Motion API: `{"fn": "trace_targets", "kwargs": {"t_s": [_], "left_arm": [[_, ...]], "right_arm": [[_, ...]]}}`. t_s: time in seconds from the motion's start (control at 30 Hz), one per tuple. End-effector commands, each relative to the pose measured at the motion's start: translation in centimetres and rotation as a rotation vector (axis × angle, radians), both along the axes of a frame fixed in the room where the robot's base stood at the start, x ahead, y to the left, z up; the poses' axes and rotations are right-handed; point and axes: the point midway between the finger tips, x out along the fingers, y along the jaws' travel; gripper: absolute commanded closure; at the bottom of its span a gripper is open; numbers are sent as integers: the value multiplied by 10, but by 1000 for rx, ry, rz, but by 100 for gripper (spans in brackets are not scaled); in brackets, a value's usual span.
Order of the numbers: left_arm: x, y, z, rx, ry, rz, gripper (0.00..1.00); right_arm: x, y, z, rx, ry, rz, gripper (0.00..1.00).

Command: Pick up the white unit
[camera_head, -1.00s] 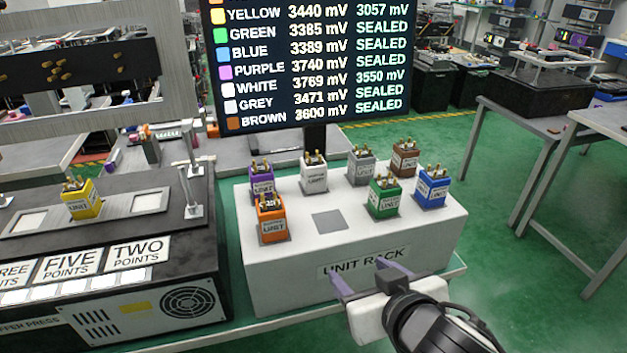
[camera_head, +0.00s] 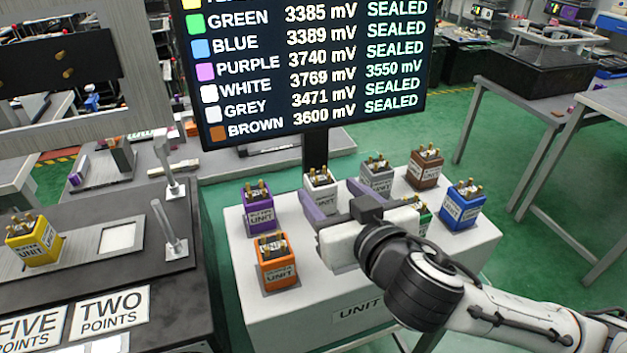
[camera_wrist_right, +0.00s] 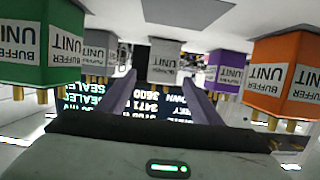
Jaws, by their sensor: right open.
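The white unit (camera_head: 320,187) stands upright at the back of the unit rack (camera_head: 262,320), with metal pins on top. My right gripper (camera_head: 328,192) is open and empty over the rack, its two purple fingers pointing at the white unit from the front. In the right wrist view, which is upside down, the white unit (camera_wrist_right: 164,62) shows between the fingertips (camera_wrist_right: 160,78). I cannot tell whether the fingertips reach past its sides. My left gripper is not in view.
The purple unit (camera_head: 258,210) and orange unit (camera_head: 277,265) stand left of the gripper. The grey unit (camera_head: 377,175), brown unit (camera_head: 424,170) and blue unit (camera_head: 462,207) stand right. The green unit (camera_head: 424,217) is mostly hidden by my gripper. A screen (camera_head: 300,65) rises behind.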

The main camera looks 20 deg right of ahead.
Motion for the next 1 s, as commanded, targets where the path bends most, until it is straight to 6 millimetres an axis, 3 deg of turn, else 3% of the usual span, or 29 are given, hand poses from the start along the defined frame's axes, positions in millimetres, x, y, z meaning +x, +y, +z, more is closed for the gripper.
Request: {"fn": "trace_targets", "kwargs": {"t_s": [0.1,0.3,0.67,1.0], "left_arm": [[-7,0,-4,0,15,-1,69],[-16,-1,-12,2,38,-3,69],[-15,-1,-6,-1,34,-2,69],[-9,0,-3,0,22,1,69]], "right_arm": [[19,0,-5,-3,-2,-2,41],[38,1,-11,0,0,-1,41],[81,5,-24,-2,-1,-3,41],[88,6,-27,0,0,0,42]]}}
